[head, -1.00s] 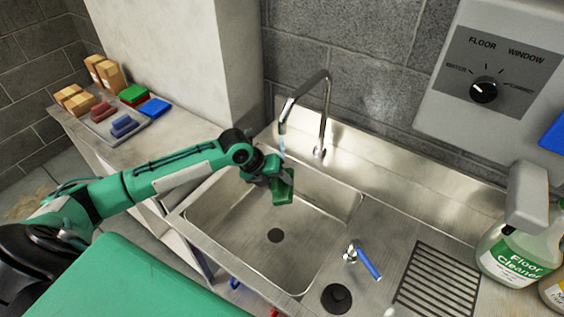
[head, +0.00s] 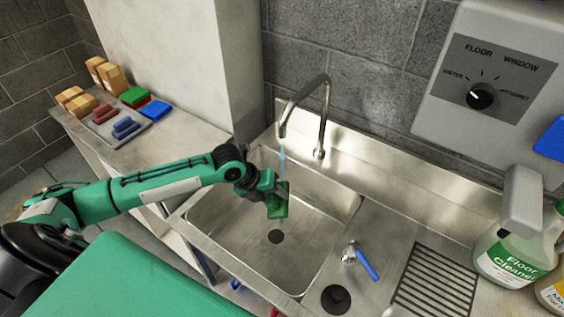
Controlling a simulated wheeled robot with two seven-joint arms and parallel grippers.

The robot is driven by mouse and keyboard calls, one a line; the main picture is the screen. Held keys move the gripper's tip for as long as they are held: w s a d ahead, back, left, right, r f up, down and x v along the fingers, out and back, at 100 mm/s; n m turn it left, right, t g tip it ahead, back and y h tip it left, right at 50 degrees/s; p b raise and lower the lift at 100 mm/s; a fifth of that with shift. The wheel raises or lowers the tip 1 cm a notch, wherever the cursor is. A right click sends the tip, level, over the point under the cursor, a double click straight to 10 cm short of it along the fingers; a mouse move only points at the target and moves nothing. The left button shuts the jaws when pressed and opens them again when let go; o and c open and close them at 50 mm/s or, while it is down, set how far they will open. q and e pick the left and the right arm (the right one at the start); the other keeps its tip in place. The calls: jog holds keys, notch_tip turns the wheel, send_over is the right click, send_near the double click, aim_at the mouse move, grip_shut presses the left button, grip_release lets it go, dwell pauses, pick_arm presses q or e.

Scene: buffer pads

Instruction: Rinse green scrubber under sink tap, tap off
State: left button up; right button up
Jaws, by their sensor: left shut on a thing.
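My left gripper (head: 268,189) reaches over the steel sink basin (head: 228,222) from the left. It is shut on the green scrubber (head: 279,205), which it holds above the drain, below the tap spout. The tap (head: 326,112) is a curved chrome gooseneck at the back of the sink. A thin bluish stream of water (head: 282,158) falls from its spout to the scrubber. The blue tap lever (head: 367,263) is on the counter to the right of the basin. The gripper's fingertips are partly hidden by the gripper body. My right gripper is not in view.
A ledge at left holds a grey tray (head: 104,132) of red and blue pads, yellow blocks (head: 76,99), green-and-red pads (head: 134,96) and a blue pad (head: 154,109). A floor cleaner bottle (head: 510,250) and a drain grate (head: 432,283) are at right. The basin is otherwise empty.

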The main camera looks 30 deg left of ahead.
pick_arm(q)
jog(key=s+d+p, duration=0.1)
jog(key=s+p, duration=0.1)
jog(key=s, duration=0.7)
jog(key=shift+s+d+p, duration=0.3)
jog(key=shift+d, duration=0.05)
jog(key=shift+d, duration=0.1)
